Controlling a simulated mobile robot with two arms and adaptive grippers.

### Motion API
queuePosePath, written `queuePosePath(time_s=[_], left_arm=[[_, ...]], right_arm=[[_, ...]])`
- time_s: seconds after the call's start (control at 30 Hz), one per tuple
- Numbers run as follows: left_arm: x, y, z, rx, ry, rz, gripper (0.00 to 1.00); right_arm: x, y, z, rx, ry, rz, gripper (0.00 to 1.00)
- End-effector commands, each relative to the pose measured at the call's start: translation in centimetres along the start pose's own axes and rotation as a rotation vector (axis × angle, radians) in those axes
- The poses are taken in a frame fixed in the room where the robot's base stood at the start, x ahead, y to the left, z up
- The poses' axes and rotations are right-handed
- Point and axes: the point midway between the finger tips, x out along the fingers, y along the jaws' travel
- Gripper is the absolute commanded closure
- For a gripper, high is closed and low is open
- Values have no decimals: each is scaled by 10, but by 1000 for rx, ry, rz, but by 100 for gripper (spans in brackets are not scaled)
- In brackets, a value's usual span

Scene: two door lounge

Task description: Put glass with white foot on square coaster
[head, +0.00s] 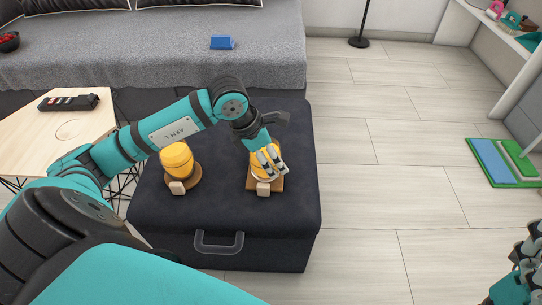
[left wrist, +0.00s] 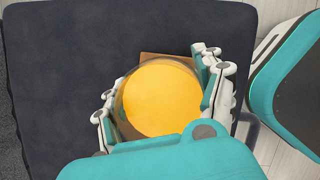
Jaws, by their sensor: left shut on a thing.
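A glass with yellow-orange content (head: 262,175) is between the fingers of my left gripper (head: 270,160), over the square coaster (head: 279,185) on the dark ottoman. A second yellow glass (head: 177,158) stands on a round coaster (head: 194,178) to the left. My right gripper (head: 522,270) shows partly at the lower right edge.
A wooden side table (head: 70,125) with a black remote-like object (head: 68,102) stands left. A grey sofa (head: 150,50) is behind.

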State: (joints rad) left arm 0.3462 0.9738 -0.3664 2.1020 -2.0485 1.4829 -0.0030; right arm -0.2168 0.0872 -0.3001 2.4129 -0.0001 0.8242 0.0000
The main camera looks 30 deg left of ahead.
Motion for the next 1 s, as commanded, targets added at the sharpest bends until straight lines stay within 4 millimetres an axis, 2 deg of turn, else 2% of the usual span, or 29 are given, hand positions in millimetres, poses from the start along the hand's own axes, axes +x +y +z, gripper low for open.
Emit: queuePosePath(time_s=[0.07,0.1,0.3,0.67,0.77,0.83,1.0], left_arm=[[1,0,0,0,0,0,68],[2,0,-1,0,0,0,29],[1,0,-1,-1,0,0,5],[-5,1,0,0,0,2,5],[-20,1,1,-1,0,3,5],[-35,1,1,0,1,4,5],[-73,1,1,0,2,4,5]], right_arm=[[-1,0,0,0,1,-1,10],[0,0,0,0,4,-2,10],[1,0,0,0,3,-2,10],[4,0,-1,0,7,-2,10],[6,0,-3,1,1,4,10],[-3,0,-2,4,-41,15,10],[-5,0,-6,8,-70,28,10]])
